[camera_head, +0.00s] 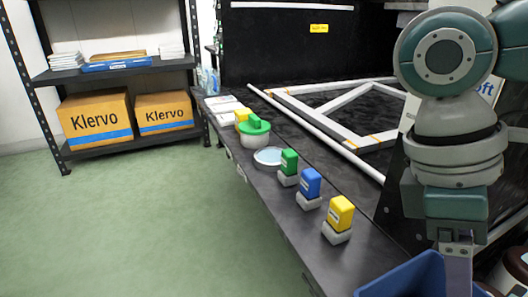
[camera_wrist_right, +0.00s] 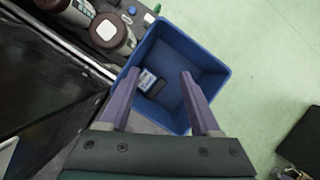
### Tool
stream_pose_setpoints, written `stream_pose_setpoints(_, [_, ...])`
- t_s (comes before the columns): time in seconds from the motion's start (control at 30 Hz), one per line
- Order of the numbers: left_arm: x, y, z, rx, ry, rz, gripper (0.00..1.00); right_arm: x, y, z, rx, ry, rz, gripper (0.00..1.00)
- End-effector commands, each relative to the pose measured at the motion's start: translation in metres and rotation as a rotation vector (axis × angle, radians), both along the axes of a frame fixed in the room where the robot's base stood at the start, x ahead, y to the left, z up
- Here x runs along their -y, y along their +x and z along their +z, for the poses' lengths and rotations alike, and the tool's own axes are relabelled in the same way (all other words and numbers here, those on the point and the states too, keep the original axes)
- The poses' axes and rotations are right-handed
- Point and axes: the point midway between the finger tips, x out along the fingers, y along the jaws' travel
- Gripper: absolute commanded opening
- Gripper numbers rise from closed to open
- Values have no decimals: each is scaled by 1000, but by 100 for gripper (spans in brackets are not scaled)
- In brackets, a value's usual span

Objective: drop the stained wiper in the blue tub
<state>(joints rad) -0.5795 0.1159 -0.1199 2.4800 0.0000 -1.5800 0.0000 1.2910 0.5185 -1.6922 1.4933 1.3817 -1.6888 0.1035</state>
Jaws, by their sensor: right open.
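The blue tub (camera_head: 405,278) is at the bottom edge of the head view, partly cut off. In the right wrist view the tub (camera_wrist_right: 218,70) lies beyond my right gripper (camera_wrist_right: 160,78), whose two fingers are apart with nothing between them. A small white and blue item with a dark part (camera_wrist_right: 149,82) lies inside the tub; I cannot tell for sure whether it is the stained wiper. My left gripper is not in view.
A round dish (camera_head: 268,156) and a green-topped white pot (camera_head: 256,143) are farther back. Brown-topped containers (camera_wrist_right: 112,32) stand near the tub. The green floor (camera_head: 150,220) is open at left.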

Motion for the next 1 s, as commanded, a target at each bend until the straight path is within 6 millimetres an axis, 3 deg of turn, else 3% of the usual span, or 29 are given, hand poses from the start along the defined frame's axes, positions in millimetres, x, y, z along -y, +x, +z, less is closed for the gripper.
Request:
stream_pose_setpoints(0.23, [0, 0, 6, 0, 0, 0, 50, -2, 2, 9, 0, 0, 0, 64])
stream_pose_setpoints(0.5, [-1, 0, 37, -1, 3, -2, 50, -19, 14, 60, 2, 3, 1, 64])
stream_pose_setpoints(0.7, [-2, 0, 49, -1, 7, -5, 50, -28, 21, 86, 0, 0, 0, 64])
stream_pose_setpoints(1.0, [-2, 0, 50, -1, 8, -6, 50, -30, 23, 92, -1, -1, 0, 64])
